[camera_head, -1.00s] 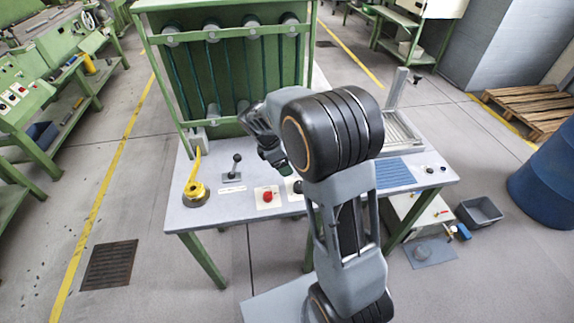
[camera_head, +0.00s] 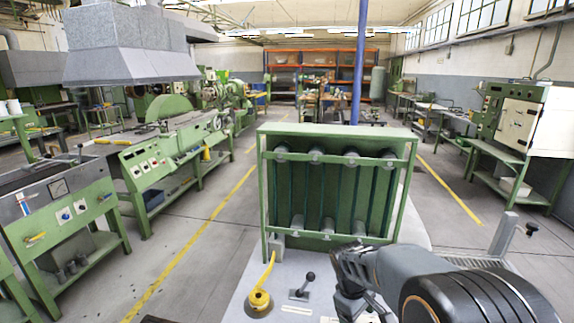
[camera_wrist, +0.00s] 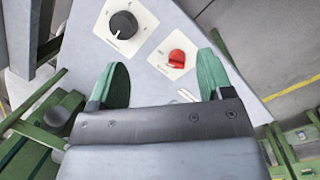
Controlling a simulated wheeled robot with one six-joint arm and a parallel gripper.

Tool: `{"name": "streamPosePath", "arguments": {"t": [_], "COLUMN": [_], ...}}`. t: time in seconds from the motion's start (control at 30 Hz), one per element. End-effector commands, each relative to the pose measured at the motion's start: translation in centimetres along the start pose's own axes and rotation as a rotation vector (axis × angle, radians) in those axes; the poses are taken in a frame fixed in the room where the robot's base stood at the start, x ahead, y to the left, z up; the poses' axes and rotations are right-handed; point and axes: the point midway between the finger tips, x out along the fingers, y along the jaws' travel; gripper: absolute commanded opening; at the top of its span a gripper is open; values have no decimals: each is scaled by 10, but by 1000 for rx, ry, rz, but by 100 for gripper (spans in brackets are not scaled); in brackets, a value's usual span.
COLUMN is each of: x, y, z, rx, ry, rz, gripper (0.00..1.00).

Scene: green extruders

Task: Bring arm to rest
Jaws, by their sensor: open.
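My gripper shows in the wrist view (camera_wrist: 160,85) with its two green fingertips apart and nothing between them. Beyond the fingers lie a black rotary knob (camera_wrist: 124,24) on a white plate and a red knob (camera_wrist: 177,58) on another plate. In the head view my gripper (camera_head: 352,285) hangs over the table, at the right of the black lever, with its fingertips hard to make out. My arm reaches in from the lower right and hides part of the table.
The grey table (camera_head: 237,300) carries a green rack (camera_head: 333,238) with tubes, a yellow handle (camera_head: 260,296) and a black-knobbed lever (camera_head: 303,286). Green machines (camera_head: 165,150) stand at left, a control cabinet (camera_head: 508,118) at right. A blue post (camera_head: 358,60) rises behind. Floor aisles are clear.

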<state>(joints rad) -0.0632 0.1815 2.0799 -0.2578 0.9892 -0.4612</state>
Motion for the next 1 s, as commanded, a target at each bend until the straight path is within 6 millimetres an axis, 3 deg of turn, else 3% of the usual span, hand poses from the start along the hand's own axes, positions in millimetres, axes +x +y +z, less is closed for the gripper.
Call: {"name": "streamPosePath", "arguments": {"t": [0.2, 0.33, 0.6, 1.0], "x": [-34, -49, -71, -82], "y": [-43, -64, -80, -77], "z": [44, 67, 93, 98], "rx": [443, 617, 687, 693], "ry": [170, 270, 412, 456], "rz": [-68, -106, -101, -82], "gripper": [73, 73, 73, 73]}}
